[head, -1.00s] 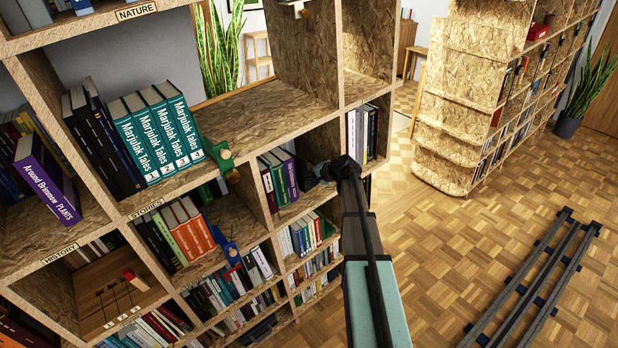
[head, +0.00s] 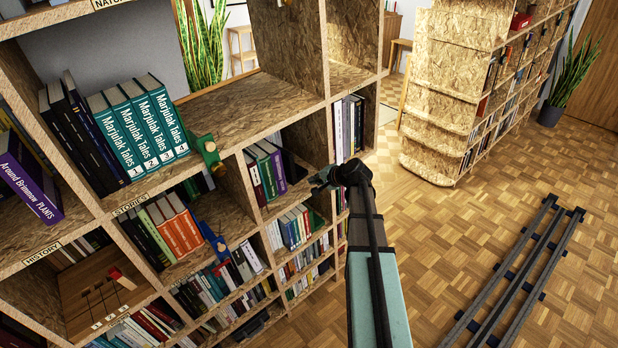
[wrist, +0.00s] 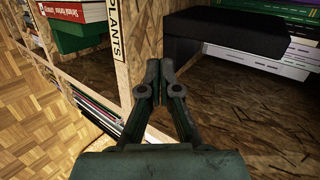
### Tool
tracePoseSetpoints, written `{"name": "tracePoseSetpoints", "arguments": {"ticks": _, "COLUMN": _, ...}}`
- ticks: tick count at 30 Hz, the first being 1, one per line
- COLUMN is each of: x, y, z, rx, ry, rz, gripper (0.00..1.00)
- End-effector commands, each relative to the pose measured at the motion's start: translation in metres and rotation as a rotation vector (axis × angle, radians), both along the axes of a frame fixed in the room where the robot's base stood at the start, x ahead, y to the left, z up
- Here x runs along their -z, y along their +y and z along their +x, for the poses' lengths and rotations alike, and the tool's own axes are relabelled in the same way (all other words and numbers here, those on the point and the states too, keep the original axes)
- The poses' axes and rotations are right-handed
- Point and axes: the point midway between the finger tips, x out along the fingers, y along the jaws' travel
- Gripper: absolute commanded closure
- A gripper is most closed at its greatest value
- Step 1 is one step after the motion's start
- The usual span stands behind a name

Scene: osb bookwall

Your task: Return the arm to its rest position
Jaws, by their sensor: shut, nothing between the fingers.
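My gripper (wrist: 158,72) is shut and empty in the wrist view, its two fingertips together in front of a shelf upright labelled PLANTS (wrist: 117,42). In the head view my gripper (head: 322,180) is small and partly hidden by my wrist, and it is beside the front edge of the bookshelf (head: 250,112). My arm reaches up to it from the bottom of the picture, over the parquet floor. I cannot tell from the head view whether the fingertips touch the shelf.
Around the fingers in the wrist view are a black box (wrist: 225,32) and several books (wrist: 300,50) lying on a shelf. The head view shows teal books (head: 140,125) on the bookshelf, a second bookcase (head: 455,85), and floor rails (head: 515,275). The parquet floor (head: 440,220) between them is clear.

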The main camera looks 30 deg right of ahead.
Motion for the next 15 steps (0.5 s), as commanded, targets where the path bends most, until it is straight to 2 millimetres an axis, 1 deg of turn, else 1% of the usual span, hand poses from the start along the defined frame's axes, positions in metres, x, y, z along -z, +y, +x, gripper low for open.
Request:
{"name": "tracePoseSetpoints", "arguments": {"ticks": 1, "x": 0.0004, "y": -0.0009, "z": -0.0069, "rx": 0.001, "ry": 0.0, "rz": 0.0, "gripper": 1.0}}
{"name": "tracePoseSetpoints", "arguments": {"ticks": 5, "x": 0.0, "y": -0.0026, "z": -0.014, "rx": 0.001, "ry": -0.001, "rz": 0.0, "gripper": 1.0}}
{"name": "tracePoseSetpoints", "arguments": {"ticks": 15, "x": 0.0, "y": -0.0032, "z": -0.0151, "rx": -0.001, "ry": 0.0, "rz": -0.001, "gripper": 1.0}}
